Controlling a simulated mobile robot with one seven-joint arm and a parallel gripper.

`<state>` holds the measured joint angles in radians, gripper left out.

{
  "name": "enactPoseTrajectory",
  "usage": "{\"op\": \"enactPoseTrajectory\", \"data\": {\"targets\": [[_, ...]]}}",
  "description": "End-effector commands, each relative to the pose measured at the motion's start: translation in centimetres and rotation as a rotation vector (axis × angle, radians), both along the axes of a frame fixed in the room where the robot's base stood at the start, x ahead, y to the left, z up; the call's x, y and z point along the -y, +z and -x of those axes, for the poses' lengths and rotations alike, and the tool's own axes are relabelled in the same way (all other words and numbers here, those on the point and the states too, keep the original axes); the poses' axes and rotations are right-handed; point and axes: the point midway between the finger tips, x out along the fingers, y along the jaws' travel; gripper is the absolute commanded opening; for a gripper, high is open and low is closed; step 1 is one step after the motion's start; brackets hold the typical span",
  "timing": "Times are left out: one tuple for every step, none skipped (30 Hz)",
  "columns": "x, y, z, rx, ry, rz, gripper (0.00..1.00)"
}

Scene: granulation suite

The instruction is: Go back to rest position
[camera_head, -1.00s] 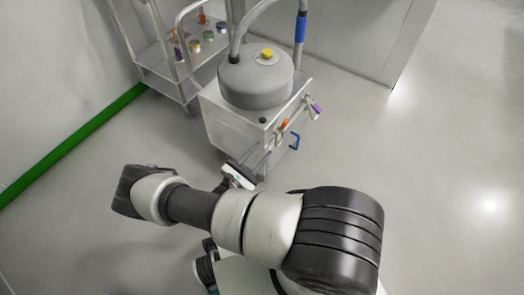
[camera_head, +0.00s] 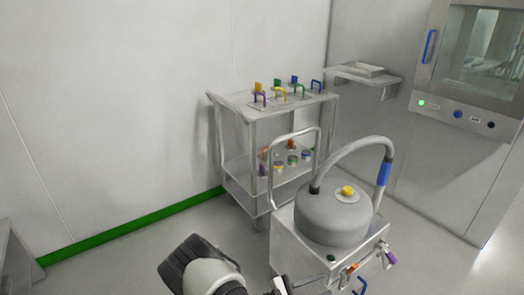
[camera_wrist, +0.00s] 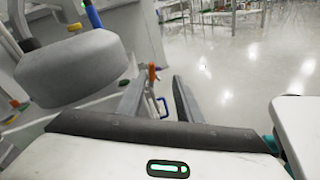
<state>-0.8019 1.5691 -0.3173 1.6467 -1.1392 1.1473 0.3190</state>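My gripper (camera_wrist: 160,85) is open in the wrist view, its two fingers apart with nothing held between them. Beyond the gap, an orange handle (camera_wrist: 152,72) and a blue handle (camera_wrist: 163,107) show on the machine. In the head view, part of my arm shows at the bottom edge, and the gripper end is mostly cut off. The steel machine (camera_head: 310,265) with a grey round drum (camera_head: 330,217) and yellow cap (camera_head: 347,191) stands just beyond my arm. I cannot tell how close the fingers are to it.
A steel trolley (camera_head: 240,188) behind the machine holds coloured handled pieces on top and small jars below. A wall shelf (camera_head: 375,78) carries a tray. A cabinet with a window (camera_head: 480,55) is at right. In the wrist view, open floor (camera_wrist: 225,70) lies to the right.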

Motion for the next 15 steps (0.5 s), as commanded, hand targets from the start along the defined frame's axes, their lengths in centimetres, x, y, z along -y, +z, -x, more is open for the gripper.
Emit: {"op": "enactPoseTrajectory", "data": {"targets": [[-0.2, 2.4, -0.2, 0.037, -0.081, -0.068, 0.33], [-0.3, 3.5, -0.1, 0.052, -0.126, -0.104, 0.33], [-0.4, 4.9, 0.1, 0.073, -0.185, -0.156, 0.33], [-0.5, 6.0, 0.3, 0.089, -0.227, -0.193, 0.33], [-0.5, 7.2, 0.5, 0.104, -0.269, -0.229, 0.33], [-0.6, 8.6, 0.7, 0.126, -0.323, -0.28, 0.33], [-0.7, 9.8, 1.0, 0.142, -0.362, -0.32, 0.33], [-0.8, 10.8, 1.2, 0.158, -0.4, -0.359, 0.33], [-0.8, 12.3, 1.6, 0.18, -0.449, -0.413, 0.33], [-0.9, 13.4, 1.8, 0.196, -0.485, -0.452, 0.33], [-1.0, 14.5, 2.2, 0.213, -0.52, -0.492, 0.33], [-1.1, 16.0, 2.6, 0.237, -0.564, -0.547, 0.33], [-1.2, 17.1, 2.9, 0.254, -0.595, -0.588, 0.33], [-1.2, 18.2, 3.2, 0.27, -0.626, -0.629, 0.33], [-1.3, 19.6, 3.7, 0.294, -0.664, -0.684, 0.33]]}}
